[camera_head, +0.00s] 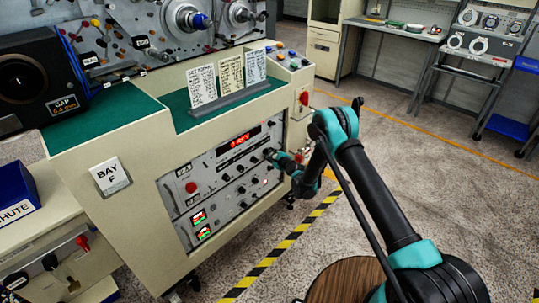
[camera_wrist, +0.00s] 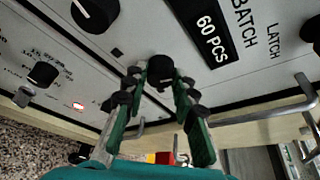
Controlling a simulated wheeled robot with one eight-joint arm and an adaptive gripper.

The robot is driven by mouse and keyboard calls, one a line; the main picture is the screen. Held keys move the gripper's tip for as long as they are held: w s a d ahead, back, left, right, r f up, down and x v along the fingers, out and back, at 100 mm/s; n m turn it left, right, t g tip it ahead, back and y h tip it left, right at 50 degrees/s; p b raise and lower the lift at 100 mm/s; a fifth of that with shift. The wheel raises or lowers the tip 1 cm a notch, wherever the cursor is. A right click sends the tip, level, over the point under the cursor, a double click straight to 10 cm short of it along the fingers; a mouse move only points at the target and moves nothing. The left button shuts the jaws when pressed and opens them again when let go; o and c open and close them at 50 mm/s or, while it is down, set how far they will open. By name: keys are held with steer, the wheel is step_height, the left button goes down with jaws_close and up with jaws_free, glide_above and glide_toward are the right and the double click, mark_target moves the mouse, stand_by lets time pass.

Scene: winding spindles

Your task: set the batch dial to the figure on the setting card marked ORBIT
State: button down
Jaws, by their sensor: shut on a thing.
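The control panel (camera_head: 220,170) is on the front of the cream machine. In the wrist view, my gripper (camera_wrist: 161,84) is shut on a small black knob (camera_wrist: 160,68), with one finger on each side of it. A black window (camera_wrist: 205,25) near this knob reads "60 PCS", with the words BATCH and LATCH printed beside it. In the head view, my gripper (camera_head: 270,155) is at the panel's right side and hides the knob. Three setting cards (camera_head: 230,76) stand in a holder on the green top. Their print is too small to read, so I cannot tell which is ORBIT.
Other black knobs (camera_wrist: 42,74) sit on the panel near my gripper. A metal handle (camera_wrist: 285,112) juts out close by in the wrist view. A red display (camera_head: 238,140) is above on the panel. Open floor (camera_head: 375,165) lies right of the machine.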

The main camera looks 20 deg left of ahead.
steer(key=n+t, duration=0.2)
steer(key=n, duration=0.1)
steer(key=shift+s+f+n, duration=0.1)
steer(key=shift+f+n, duration=0.05)
steer(key=shift+n, duration=0.25)
stand_by(0.4)
steer(key=c, duration=1.2)
jaws_free()
step_height(320, 180, up, 10)
